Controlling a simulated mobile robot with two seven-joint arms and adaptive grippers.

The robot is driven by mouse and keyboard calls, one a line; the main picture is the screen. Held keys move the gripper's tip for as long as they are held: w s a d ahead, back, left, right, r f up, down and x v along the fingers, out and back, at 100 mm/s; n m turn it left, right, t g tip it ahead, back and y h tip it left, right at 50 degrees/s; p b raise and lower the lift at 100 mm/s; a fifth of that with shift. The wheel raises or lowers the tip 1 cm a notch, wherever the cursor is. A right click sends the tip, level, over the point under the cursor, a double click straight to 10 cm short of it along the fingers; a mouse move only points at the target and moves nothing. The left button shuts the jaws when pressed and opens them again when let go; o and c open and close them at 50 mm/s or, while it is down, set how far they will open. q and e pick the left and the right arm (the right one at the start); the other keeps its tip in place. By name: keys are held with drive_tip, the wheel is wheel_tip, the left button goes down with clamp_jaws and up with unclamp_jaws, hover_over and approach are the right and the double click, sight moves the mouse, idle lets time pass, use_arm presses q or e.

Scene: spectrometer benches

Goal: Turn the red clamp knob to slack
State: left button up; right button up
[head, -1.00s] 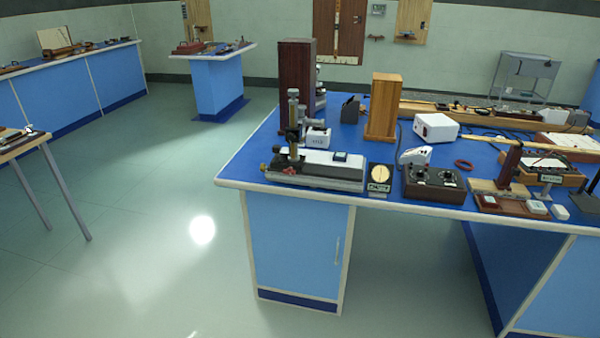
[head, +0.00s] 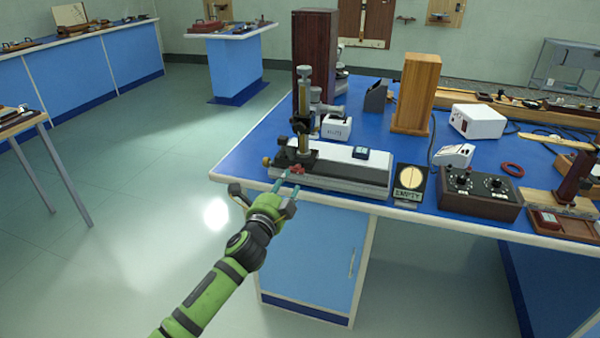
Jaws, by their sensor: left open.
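The red clamp knob (head: 297,169) is small and sits low on the front left of the spectrometer-like instrument (head: 335,172), at the foot of its upright column (head: 304,100). My left gripper (head: 290,181) is open in front of the bench's near edge, with its teal fingertips pointing up toward the knob. The fingertips appear just short of the knob in the picture; I cannot tell whether they touch it. My right gripper is out of view.
A brass-coloured knob (head: 266,161) sticks out left of the red one. A round-dial card (head: 410,180) and a black control box (head: 480,190) stand to the right. A dark wooden cabinet (head: 314,50) stands behind. The floor at left is clear.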

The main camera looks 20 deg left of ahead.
sight(294, 172)
use_arm(q)
drive_tip(key=shift+w+d+b, duration=0.1)
drive_tip(key=shift+w+b, duration=0.2)
drive_tip(key=shift+w, duration=2.65)
